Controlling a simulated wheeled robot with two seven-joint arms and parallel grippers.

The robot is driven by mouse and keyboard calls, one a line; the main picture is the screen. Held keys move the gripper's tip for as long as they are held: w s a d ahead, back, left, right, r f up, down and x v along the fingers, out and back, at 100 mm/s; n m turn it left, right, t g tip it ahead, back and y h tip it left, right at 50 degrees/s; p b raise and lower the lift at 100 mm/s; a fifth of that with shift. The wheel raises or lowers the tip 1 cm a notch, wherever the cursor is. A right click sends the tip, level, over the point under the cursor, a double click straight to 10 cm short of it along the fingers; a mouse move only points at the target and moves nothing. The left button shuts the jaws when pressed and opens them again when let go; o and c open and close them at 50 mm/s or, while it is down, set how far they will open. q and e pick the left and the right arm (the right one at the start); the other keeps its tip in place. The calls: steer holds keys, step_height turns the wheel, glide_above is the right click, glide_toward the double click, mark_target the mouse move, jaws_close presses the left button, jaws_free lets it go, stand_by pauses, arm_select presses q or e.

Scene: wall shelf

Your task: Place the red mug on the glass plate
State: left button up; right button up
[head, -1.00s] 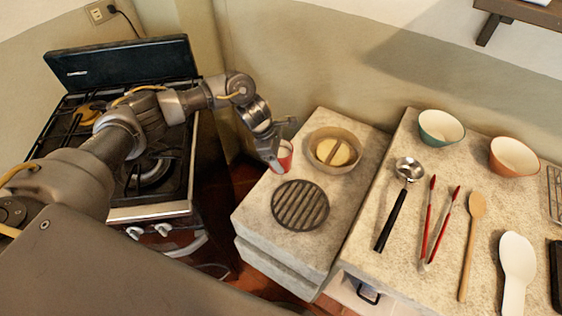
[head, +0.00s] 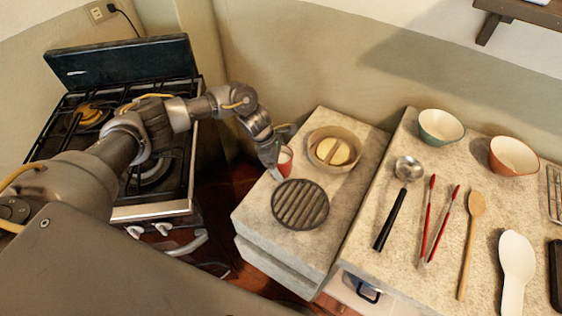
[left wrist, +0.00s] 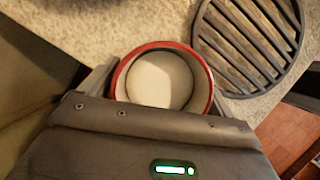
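The red mug (head: 285,160) stands upright near the back left edge of the left stone counter, partly hidden by my gripper. In the left wrist view its red rim and pale, empty inside (left wrist: 162,80) show from above. My left gripper (head: 277,162) is at the mug, with one finger on each side of it. The fingers are spread about as wide as the mug; firm contact is hard to make out. I cannot make out a glass plate in either view. My right gripper is not in view.
A round slatted dark trivet (head: 300,205) lies just in front of the mug. A round tan dish (head: 334,149) stands right of it. The right counter holds two bowls (head: 441,127), a ladle (head: 407,170), red tongs (head: 437,225) and spoons. A stove (head: 150,210) stands left.

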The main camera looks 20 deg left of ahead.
arm_select(q)
steer(key=shift+r, duration=0.15)
steer(key=shift+a+r, duration=0.1)
steer(key=shift+r, duration=0.05)
steer(key=w+b+v, duration=0.1)
steer(key=v, duration=1)
steer(key=shift+s+r+b, duration=0.2)
steer(key=shift+s+b, duration=0.1)
steer(key=shift+s, duration=0.2)
